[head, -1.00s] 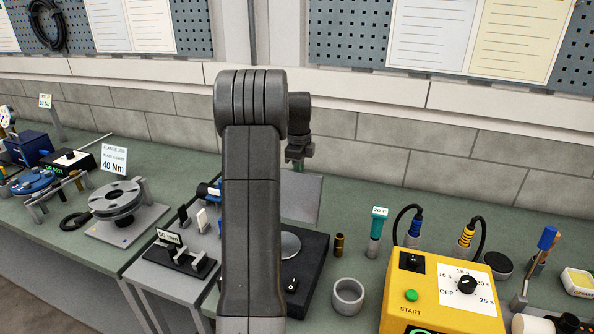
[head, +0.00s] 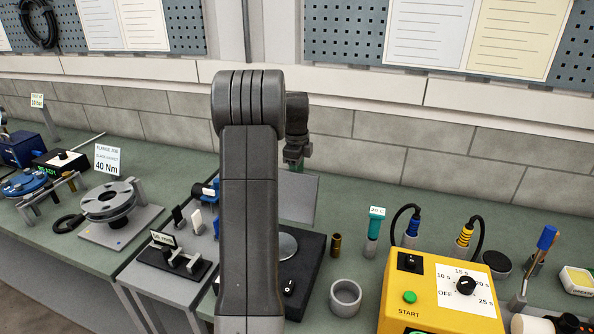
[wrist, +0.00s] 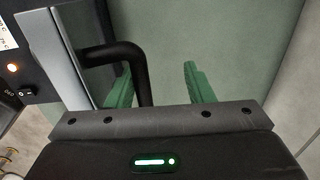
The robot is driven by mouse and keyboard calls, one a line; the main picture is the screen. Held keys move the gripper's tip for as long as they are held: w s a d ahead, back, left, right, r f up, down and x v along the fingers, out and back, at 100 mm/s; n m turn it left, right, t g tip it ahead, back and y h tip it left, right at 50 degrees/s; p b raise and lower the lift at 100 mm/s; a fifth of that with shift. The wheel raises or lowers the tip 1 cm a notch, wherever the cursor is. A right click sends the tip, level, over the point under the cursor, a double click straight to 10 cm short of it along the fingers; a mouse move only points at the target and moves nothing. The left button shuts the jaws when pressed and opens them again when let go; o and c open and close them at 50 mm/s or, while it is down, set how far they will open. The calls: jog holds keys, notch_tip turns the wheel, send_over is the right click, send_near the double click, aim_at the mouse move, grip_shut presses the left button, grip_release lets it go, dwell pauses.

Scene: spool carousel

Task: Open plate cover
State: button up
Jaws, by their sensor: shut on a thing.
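The plate cover (head: 303,202) is a flat grey panel, raised and standing tilted at the back of a black hot plate unit (head: 312,262). Part of the round grey plate (head: 288,246) shows uncovered; my arm hides the rest. In the wrist view the cover (wrist: 50,50) is a grey slab at the left, with a bent black handle (wrist: 128,55). My gripper (wrist: 160,85) has green fingers on both sides of the handle and is shut on it. In the head view my gripper (head: 296,158) is small, above the cover, partly hidden by my arm.
A brass cylinder (head: 336,245) and a grey ring cup (head: 345,298) stand right of the hot plate. A yellow timer box (head: 440,285) is further right. A small stand (head: 175,262) and flange parts (head: 110,203) are left. The stone wall (head: 400,160) is close behind.

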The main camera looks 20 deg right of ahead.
jog(key=shift+w+r, duration=0.1)
jog(key=shift+r, duration=0.25)
notch_tip(320, 180, up, 13)
jog(key=b, duration=0.1)
jog(key=shift+s+a+r+b, duration=0.15)
jog(key=shift+s+a+b, duration=0.15)
jog(key=shift+s, duration=0.15)
notch_tip(320, 180, down, 9)
jog(key=shift+w+d+p, duration=0.15)
jog(key=shift+w+p, duration=0.1)
jog(key=shift+p, duration=0.15)
jog(key=shift+r, duration=0.1)
dwell(0.4)
